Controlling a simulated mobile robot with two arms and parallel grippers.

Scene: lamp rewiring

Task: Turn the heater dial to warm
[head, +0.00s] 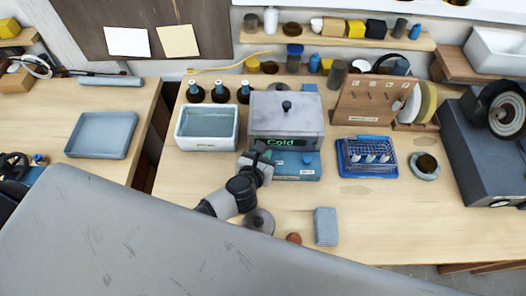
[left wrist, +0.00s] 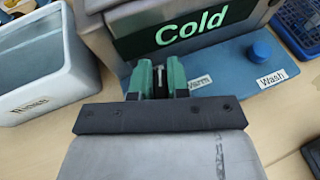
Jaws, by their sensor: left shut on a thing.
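The heater (head: 286,118) is a grey box with a knobbed lid, a dark display reading "Cold" in green, and a blue base (head: 304,174). In the left wrist view the display (left wrist: 191,27) also reads "Cold". My left gripper (head: 261,152) is at the front left of the heater. Its green fingers (left wrist: 160,80) are shut on the dial (left wrist: 159,84), of which only a thin pale strip shows between them. The "Warm" label (left wrist: 200,82) is just right of the fingers. A blue knob (left wrist: 261,48) stands above the "Wash" label (left wrist: 271,78). My right gripper is not in view.
A white basin (head: 208,142) stands close left of the heater, with dark bottles behind it. A blue rack (head: 343,165) is to the right. A grey block (head: 326,227) and a dark round object (head: 259,220) lie in front. The bench's front right is mostly clear.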

